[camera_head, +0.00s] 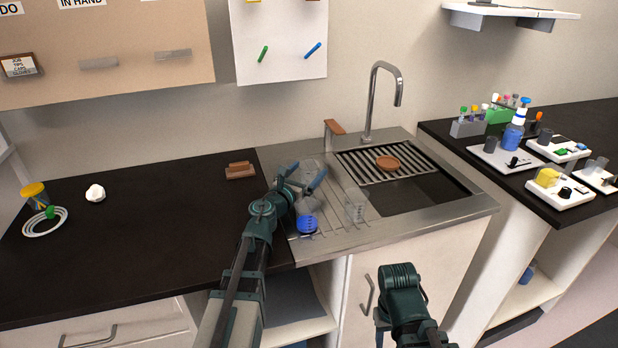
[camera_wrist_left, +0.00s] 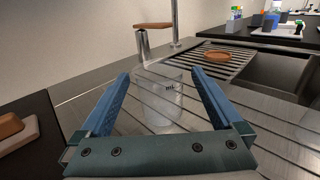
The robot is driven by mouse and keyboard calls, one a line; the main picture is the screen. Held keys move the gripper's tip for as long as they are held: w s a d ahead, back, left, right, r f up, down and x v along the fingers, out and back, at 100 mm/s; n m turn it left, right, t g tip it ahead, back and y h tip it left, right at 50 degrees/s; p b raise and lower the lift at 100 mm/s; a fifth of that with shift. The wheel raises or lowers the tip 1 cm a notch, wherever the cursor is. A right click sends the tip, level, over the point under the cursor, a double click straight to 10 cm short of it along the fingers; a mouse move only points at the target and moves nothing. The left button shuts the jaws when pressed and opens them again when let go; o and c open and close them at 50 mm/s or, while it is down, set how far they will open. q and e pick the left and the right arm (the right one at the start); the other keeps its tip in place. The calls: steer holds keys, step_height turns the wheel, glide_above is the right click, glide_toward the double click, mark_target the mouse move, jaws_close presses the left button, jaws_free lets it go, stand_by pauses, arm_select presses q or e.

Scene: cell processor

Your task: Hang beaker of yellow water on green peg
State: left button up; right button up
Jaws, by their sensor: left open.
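The green peg (camera_head: 263,54) sticks out of the white wall board. My left gripper (camera_head: 305,177) is open over the steel drainboard beside the sink. In the left wrist view a clear beaker (camera_wrist_left: 162,88) stands ahead of and between its blue fingers (camera_wrist_left: 160,95); I see no gripping. A beaker with blue liquid (camera_head: 307,222) stands in front of this gripper, and a clear beaker (camera_head: 355,206) stands to its right. No yellow water shows clearly in any beaker. Part of my right arm shows at the bottom, but I cannot see its fingers.
A blue peg (camera_head: 313,50) sits right of the green one. The tap (camera_head: 371,100) rises behind the sink rack (camera_head: 370,165), which holds a brown dish (camera_head: 387,162). A brown block (camera_head: 240,170) lies left of the drainboard. The dark counter (camera_head: 150,240) is mostly clear.

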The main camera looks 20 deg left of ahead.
mark_target(313, 164)
arm_select(q)
steer(key=w, duration=0.4)
steer(key=shift+w+d, duration=0.3)
steer(key=shift+d, duration=0.1)
steer(key=shift+s, duration=0.1)
steer(key=c, duration=1.5)
steer(key=shift+r, duration=0.1)
step_height(313, 164, up, 10)
steer(key=p, duration=1)
steer(key=o, duration=0.8)
jaws_close()
